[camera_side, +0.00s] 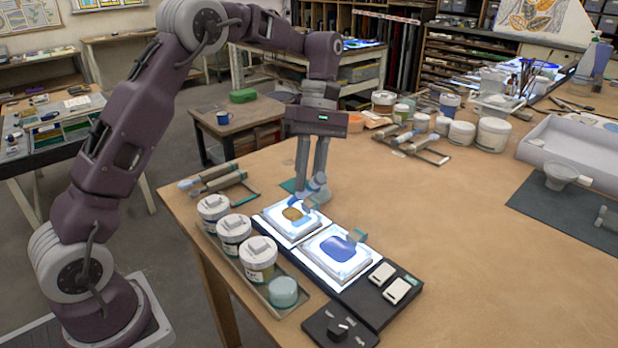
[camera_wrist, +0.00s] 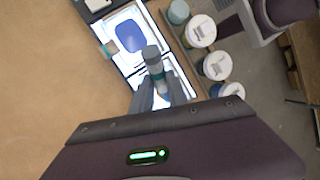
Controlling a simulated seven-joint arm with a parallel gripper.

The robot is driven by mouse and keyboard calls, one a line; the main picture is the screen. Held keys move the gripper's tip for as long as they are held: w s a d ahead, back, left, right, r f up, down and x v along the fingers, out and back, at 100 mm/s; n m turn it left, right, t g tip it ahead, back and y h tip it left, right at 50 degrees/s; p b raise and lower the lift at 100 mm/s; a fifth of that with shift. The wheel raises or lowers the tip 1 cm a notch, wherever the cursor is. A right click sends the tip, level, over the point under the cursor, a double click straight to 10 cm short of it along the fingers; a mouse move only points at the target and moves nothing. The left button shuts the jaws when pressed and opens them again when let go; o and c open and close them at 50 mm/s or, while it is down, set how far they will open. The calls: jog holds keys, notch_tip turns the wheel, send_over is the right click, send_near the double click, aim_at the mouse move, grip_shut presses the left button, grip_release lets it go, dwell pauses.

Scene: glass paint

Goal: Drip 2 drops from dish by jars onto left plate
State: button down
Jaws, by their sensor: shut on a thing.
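My gripper (camera_side: 312,192) points down over the far end of the light panel, its fingers shut on a grey-blue dropper (camera_side: 318,182). In the wrist view the dropper (camera_wrist: 152,58) shows a grey end and a teal band between the fingers. The left plate (camera_side: 272,222), glowing white with an amber patch, lies just below and left of my gripper. The right plate (camera_side: 318,266) bears a blue patch. A teal dish (camera_side: 283,291) stands at the near end of the jar row.
Several white-lidded jars (camera_side: 233,232) stand in a tray left of the plates. A small teal-grey block (camera_side: 357,236) sits at the right plate's edge. Two white switches (camera_side: 397,291) and a black knob box (camera_side: 340,328) are nearer.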

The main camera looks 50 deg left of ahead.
aim_at(317, 190)
jog(key=shift+r, duration=0.85)
jog(key=shift+s+d, duration=0.2)
jog(key=shift+d, duration=0.6)
jog(key=shift+s+d, duration=0.2)
jog(key=shift+d, duration=0.55)
jog(key=shift+f, duration=0.15)
jog(key=shift+f, duration=0.7)
jog(key=shift+f, duration=0.3)
